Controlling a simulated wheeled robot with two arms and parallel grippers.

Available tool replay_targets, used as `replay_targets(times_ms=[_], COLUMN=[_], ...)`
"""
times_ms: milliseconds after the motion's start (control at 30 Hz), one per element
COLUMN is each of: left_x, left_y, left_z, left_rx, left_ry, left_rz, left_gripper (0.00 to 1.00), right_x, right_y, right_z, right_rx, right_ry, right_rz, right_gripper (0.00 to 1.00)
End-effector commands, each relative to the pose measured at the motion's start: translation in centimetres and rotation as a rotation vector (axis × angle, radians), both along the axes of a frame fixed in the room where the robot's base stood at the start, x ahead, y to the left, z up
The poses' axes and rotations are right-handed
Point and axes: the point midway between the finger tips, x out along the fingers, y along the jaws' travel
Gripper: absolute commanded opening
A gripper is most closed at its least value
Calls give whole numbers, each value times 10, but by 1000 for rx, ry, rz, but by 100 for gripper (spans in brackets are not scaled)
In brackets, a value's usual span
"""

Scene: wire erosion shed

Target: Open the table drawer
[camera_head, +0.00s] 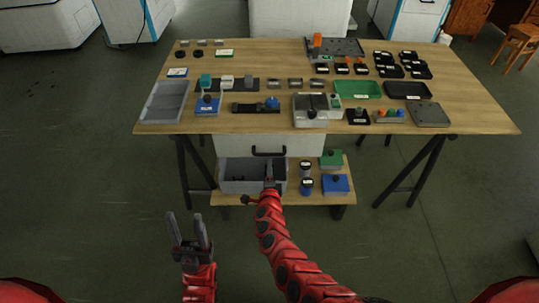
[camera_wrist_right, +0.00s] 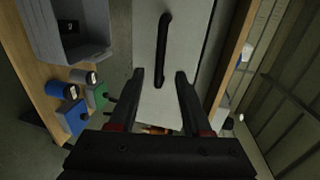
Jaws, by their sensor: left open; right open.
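The table drawer (camera_head: 228,147) has a pale front and hangs under the wooden table top (camera_head: 480,110). It looks shut. Its black bar handle (camera_head: 269,151) shows in the head view, and also in the right wrist view (camera_wrist_right: 164,50), where it lies ahead of my fingers. My right gripper (camera_head: 270,172) is just in front of and below the handle, apart from it. In the right wrist view its two fingers (camera_wrist_right: 160,75) are spread with nothing between them. My left gripper (camera_head: 188,232) is open and empty, low at the left, away from the table.
A grey bin (camera_head: 233,187) stands on the lower shelf (camera_head: 336,212) below the drawer. Black-lidded jars (camera_head: 306,187), a blue box (camera_head: 336,186) and a green box (camera_head: 331,160) stand to its right. Trays and small parts cover the table top. The floor in front is clear.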

Motion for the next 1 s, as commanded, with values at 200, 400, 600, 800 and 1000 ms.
replay_targets(times_ms=[200,400,600,800,1000], left_x=[0,0,0,0,0], left_y=[0,0,0,0,0], left_z=[-12,-28,-46,-67,-71], left_rx=[0,0,0,0,0], left_ry=[0,0,0,0,0], left_rz=[0,0,0,0,0], left_gripper=[50,50,50,50,50], right_x=[24,44,65,84,91], right_y=[2,1,0,0,0], right_z=[-6,-14,-16,-21,-19], right_rx=[-3,-6,-5,-6,-2], right_ry=[-2,-1,-3,-2,0], right_rz=[6,6,1,2,1], right_gripper=[49,49,49,49,49])
